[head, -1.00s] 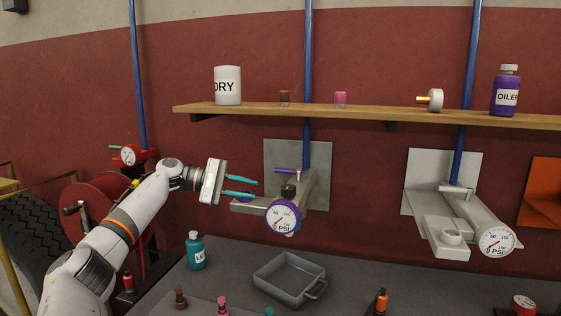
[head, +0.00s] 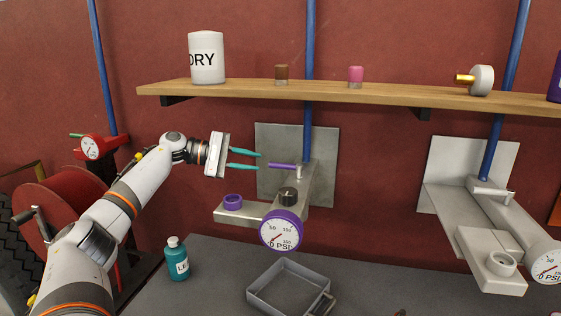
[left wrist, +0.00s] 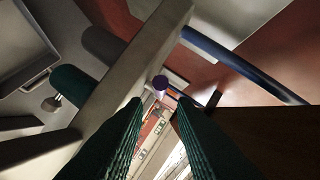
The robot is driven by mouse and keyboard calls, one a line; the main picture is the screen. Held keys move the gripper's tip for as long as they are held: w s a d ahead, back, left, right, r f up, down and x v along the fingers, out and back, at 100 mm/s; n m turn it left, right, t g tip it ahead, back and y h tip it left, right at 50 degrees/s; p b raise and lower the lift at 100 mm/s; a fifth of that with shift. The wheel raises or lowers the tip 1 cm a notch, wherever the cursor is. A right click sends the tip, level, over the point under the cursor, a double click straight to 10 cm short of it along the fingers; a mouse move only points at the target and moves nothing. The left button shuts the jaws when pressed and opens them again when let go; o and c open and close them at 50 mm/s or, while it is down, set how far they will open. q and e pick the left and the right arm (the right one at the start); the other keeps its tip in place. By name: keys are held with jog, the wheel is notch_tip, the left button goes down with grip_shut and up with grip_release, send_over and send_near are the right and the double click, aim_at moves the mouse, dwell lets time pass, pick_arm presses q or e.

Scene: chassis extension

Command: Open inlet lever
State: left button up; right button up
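The inlet lever (head: 282,166) is a short purple bar, lying about level and pointing left from the grey wall-mounted unit (head: 297,208). My left gripper (head: 260,161) has teal fingers, open and apart, with the tips just left of the lever's free end. In the left wrist view the round purple end (left wrist: 160,82) shows ahead, between the fingertips (left wrist: 160,100). I see no finger closed on it. A gauge with a purple rim (head: 281,230) reads near 0 PSI on the unit's front. My right gripper is not in view.
A wooden shelf (head: 350,92) with a white can (head: 207,58) runs above the unit. A blue pipe (head: 310,60) rises behind it. Below are a grey tray (head: 262,302) and a teal bottle (head: 177,260). A second grey unit (head: 462,215) hangs at right.

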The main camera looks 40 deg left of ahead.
aim_at(272, 164)
pick_arm(q)
jog(key=p+x, duration=0.3)
jog(key=x, duration=0.4)
jog(key=shift+w, duration=0.35)
jog(key=shift+w+d+f, duration=0.15)
jog(key=shift+w+d, duration=0.1)
jog(key=shift+d, duration=0.15)
jog(key=shift+f, duration=0.1)
grip_shut()
